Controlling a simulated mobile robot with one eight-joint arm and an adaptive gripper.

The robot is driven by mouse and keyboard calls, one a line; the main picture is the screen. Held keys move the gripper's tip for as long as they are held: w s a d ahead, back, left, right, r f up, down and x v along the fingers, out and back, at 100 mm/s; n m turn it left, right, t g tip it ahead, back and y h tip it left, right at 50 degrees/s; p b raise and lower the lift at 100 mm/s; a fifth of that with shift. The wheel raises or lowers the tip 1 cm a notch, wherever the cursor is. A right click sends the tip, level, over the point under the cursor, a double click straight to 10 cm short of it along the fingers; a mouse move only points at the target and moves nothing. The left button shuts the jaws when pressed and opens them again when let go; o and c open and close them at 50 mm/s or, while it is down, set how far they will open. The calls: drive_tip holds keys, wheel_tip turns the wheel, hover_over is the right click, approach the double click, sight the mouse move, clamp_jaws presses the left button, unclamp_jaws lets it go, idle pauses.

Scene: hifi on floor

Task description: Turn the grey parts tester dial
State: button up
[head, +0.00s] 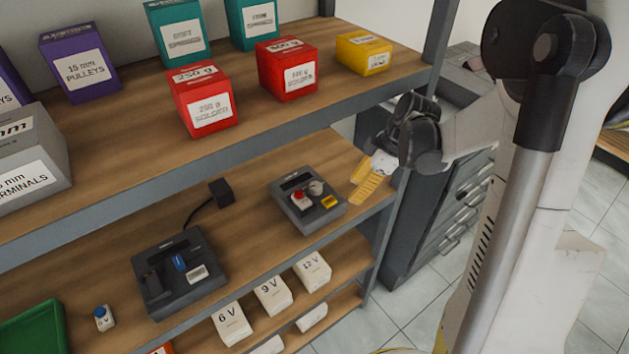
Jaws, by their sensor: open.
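A dark grey tester box (292,187) sits on the middle shelf near its right end. On its top are a light grey dial (316,187), a red button (299,197) on a pale block, a dark window and a yellow label. My gripper (364,183), with yellow ribbed fingers, is open just right of this box. It appears apart from the dial, and nothing shows between the fingers. A second dark grey box (181,287) with a blue knob (179,263) stands further left on the same shelf. The writing on both boxes is too small to read.
The upper shelf (330,88) overhangs behind, carrying red, teal, purple and yellow boxes. A shelf post (388,215) stands right by my gripper. White voltage boxes (272,294) line the front below. A black adapter (221,193) with a cable lies between the testers.

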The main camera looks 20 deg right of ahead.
sight(316, 185)
drive_tip(key=w+a, duration=0.1)
drive_tip(key=a, duration=0.2)
drive_tip(key=w+a+b, duration=0.1)
drive_tip(key=w+a, duration=0.1)
drive_tip(key=a, duration=0.1)
drive_tip(key=w+a, duration=0.1)
drive_tip(key=a, duration=0.2)
drive_tip(key=shift+w, duration=0.25)
drive_tip(key=shift+w+a+f+b, duration=0.15)
drive_tip(key=shift+f+b, duration=0.35)
drive_tip(key=shift+f, duration=0.05)
clamp_jaws()
